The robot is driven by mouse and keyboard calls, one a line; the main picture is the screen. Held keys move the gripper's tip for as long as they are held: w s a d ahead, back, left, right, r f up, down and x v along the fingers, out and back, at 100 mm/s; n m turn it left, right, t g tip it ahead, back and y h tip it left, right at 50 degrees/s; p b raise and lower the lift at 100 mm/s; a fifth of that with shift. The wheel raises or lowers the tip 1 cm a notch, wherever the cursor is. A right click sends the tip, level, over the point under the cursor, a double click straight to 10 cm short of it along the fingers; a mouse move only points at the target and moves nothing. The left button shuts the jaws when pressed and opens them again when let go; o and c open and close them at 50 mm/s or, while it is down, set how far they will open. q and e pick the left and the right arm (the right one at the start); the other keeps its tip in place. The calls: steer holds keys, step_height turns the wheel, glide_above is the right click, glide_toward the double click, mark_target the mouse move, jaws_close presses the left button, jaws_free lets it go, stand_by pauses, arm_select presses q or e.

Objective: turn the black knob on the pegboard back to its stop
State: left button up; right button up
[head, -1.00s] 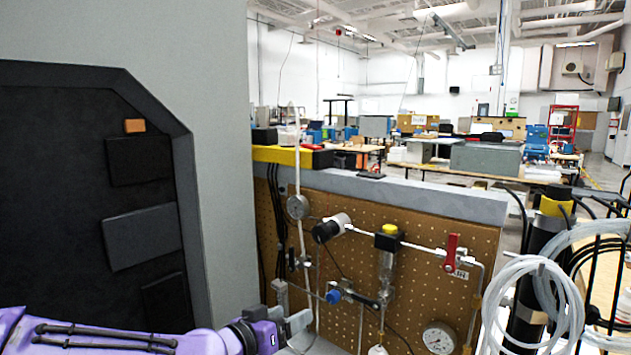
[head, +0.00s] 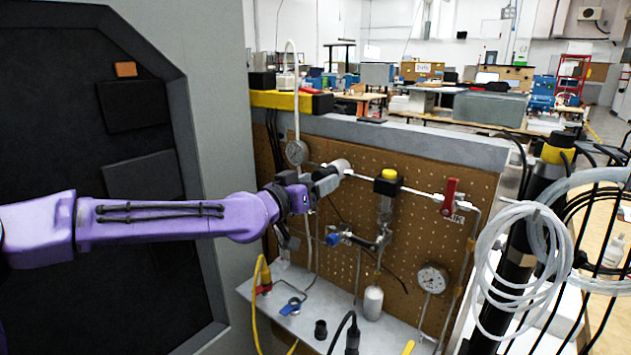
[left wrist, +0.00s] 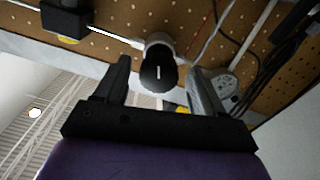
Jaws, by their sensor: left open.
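The black knob (left wrist: 158,72) shows in the left wrist view with a short white line on its face, running nearly straight up and down in the picture. It sits on a white round body (head: 342,166) on the brown pegboard (head: 420,225). My left gripper (head: 327,181) is at the knob in the head view and hides most of it. In the left wrist view the gripper (left wrist: 160,67) is open, one finger on each side of the knob, with gaps showing between fingers and knob. My right gripper is not in view.
A yellow-capped valve block (head: 387,181) and a red valve handle (head: 450,196) are right of the knob. A round gauge (head: 297,152) is up and left. A grey shelf (head: 270,322) with hoses lies below. Coiled clear tubing (head: 485,255) hangs at the right.

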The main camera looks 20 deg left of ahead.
arm_select(q)
steer(key=shift+w+d, duration=0.15)
steer(key=c, duration=1.1)
steer(key=shift+o, duration=0.2)
steer(key=shift+n, duration=0.3)
